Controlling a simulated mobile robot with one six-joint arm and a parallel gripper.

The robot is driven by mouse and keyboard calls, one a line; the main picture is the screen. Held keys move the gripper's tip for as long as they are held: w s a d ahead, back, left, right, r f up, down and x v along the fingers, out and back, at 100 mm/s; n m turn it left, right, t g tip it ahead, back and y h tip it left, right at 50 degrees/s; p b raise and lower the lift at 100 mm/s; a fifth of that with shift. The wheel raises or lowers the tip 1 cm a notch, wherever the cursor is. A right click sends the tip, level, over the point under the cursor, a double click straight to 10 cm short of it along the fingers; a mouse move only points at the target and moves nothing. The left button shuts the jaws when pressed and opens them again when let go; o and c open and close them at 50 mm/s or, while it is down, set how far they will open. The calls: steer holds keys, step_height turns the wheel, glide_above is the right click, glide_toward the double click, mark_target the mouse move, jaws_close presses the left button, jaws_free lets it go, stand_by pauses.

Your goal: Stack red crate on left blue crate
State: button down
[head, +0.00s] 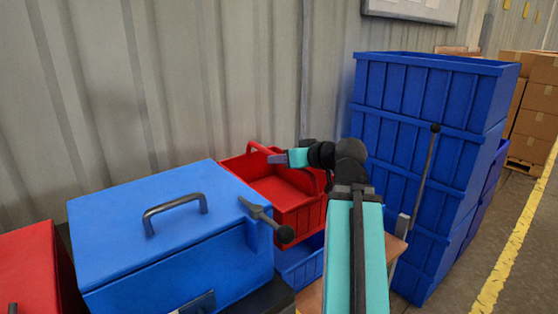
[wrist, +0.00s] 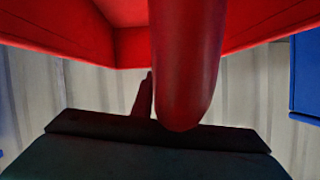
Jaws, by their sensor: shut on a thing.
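The red crate (head: 299,222) is open-topped, with a raised handle at its far side, in the middle of the head view. My gripper (head: 277,158) reaches over the crate from the right and is shut on its handle. In the wrist view the red handle (wrist: 185,70) runs close in front of the gripper's dark body, with the red crate's walls (wrist: 265,25) behind. A blue crate (head: 301,266) shows directly below the red crate, mostly hidden by it, the blue box and my arm. I cannot tell whether the two crates touch.
A large blue box (head: 130,235) with a black handle stands at left, close to the red crate. A red box (head: 30,265) is at far left. A tall stack of blue crates (head: 410,150) stands close on the right. A corrugated wall (head: 180,80) is behind.

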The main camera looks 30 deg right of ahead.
mark_target(313, 184)
steer(key=shift+f+b, duration=3.9)
stand_by(1.3)
steer(key=c, duration=1.6)
jaws_free()
steer(key=shift+c, duration=0.2)
steer(key=shift+f, duration=0.1)
steer(key=shift+s, duration=0.15)
steer(key=shift+b+v, duration=0.9)
steer(key=shift+v, duration=0.15)
steer(key=shift+b+v, duration=1.55)
steer(key=shift+v, duration=4.2)
